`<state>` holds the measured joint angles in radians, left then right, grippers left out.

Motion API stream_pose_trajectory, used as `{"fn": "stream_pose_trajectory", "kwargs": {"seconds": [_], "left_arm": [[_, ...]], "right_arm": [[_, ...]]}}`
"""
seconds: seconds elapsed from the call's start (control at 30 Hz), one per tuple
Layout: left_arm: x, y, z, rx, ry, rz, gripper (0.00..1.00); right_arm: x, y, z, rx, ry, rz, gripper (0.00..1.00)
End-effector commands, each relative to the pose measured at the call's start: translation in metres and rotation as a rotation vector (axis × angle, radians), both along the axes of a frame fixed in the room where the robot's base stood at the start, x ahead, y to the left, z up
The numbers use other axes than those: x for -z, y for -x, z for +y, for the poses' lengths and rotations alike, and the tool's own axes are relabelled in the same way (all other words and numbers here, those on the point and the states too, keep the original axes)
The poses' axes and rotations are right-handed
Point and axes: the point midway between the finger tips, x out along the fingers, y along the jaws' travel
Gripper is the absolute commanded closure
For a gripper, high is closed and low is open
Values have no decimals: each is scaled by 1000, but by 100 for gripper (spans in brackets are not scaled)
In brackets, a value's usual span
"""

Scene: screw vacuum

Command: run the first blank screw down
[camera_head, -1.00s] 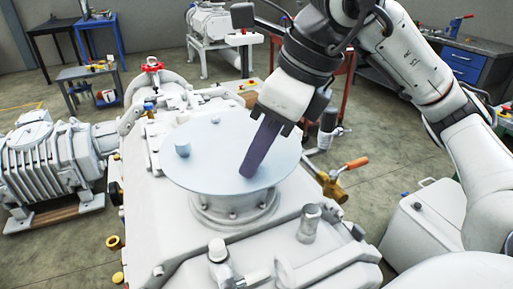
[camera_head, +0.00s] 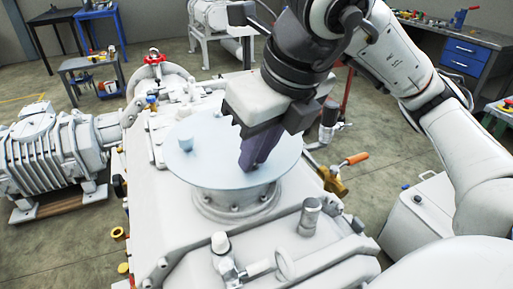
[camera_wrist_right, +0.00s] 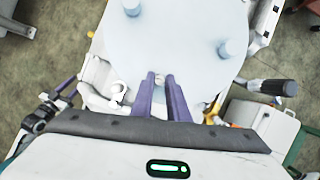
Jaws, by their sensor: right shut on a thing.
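The pale blue round blank plate (camera_head: 210,172) lies on the round flange of the white pump housing in the head view. It fills the upper middle of the right wrist view (camera_wrist_right: 180,45). One short pale blue peg (camera_head: 186,143) stands on its left side. The wrist view shows two such pegs, one at the top (camera_wrist_right: 132,7) and one at the right (camera_wrist_right: 227,48). My right gripper (camera_head: 250,167) points down at the plate's near part. Its purple fingers (camera_wrist_right: 161,77) are close together on a small piece, taken as the first blank screw (camera_wrist_right: 159,80), mostly hidden by them.
An orange-handled valve (camera_head: 345,163) sticks out right of the flange. Metal fittings (camera_head: 310,217) stand in front on the housing. A red handwheel valve (camera_head: 152,59) is behind left. A ribbed motor (camera_head: 45,150) stands at left; a workbench (camera_head: 460,50) is far right.

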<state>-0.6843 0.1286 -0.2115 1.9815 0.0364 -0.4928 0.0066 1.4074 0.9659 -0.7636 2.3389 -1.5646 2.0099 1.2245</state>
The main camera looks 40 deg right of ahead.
Motion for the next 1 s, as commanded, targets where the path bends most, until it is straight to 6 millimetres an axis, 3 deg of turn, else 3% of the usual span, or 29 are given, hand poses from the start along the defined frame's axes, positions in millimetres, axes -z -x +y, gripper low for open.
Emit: {"fn": "stream_pose_trajectory", "kwargs": {"seconds": [0.3,0.33,0.43,0.77,1.0], "left_arm": [[0,0,1,-1,-1,1,61],[0,0,1,-1,-1,1,61],[0,0,1,-1,-1,2,61],[0,1,0,0,-1,3,61],[-12,0,1,-4,2,0,61]], "right_arm": [[-2,-1,0,2,-2,-7,100],[-2,-1,0,2,-2,-7,84],[-2,-1,0,1,-2,-6,67],[-3,0,0,1,0,-3,66],[-35,11,-1,1,0,-9,66]]}}
